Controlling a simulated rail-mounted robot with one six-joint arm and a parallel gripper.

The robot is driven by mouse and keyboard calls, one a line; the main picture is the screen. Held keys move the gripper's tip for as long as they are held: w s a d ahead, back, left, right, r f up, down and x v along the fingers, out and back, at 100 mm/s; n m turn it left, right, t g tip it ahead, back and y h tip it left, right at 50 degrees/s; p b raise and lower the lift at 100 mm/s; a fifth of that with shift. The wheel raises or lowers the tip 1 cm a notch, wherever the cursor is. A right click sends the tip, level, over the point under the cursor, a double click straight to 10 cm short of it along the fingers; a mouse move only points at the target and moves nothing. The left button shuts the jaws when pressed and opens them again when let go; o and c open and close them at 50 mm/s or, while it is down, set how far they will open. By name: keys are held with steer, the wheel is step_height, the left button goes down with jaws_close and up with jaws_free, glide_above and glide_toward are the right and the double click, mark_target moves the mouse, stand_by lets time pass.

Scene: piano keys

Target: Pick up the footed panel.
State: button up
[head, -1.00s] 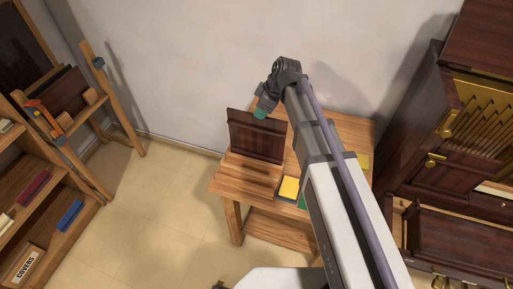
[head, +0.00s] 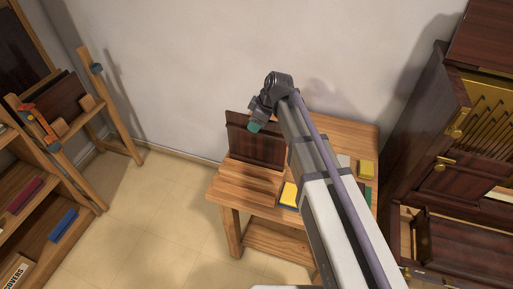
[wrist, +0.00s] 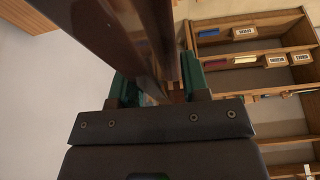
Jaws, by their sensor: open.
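The footed panel (head: 262,150), a dark brown wooden board, stands upright on the wooden table near the wall. My gripper (head: 256,127) is at the panel's top edge, with its green fingertips pointing down. In the wrist view the panel (wrist: 110,28) runs down between the two green fingers of my gripper (wrist: 158,80). The jaws are open, with a finger on each side of the panel. A gap shows at the right finger; whether the left finger touches is unclear. The panel's feet cannot be made out.
The wooden table (head: 235,179) also carries a yellow block (head: 289,194) and another yellow block (head: 366,170) behind my arm. A shelf (head: 80,208) with books stands at left, a dark cabinet (head: 425,130) at right. The floor between shelf and table is clear.

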steer(key=shift+f, duration=0.15)
jaws_close()
stand_by(0.4)
stand_by(1.1)
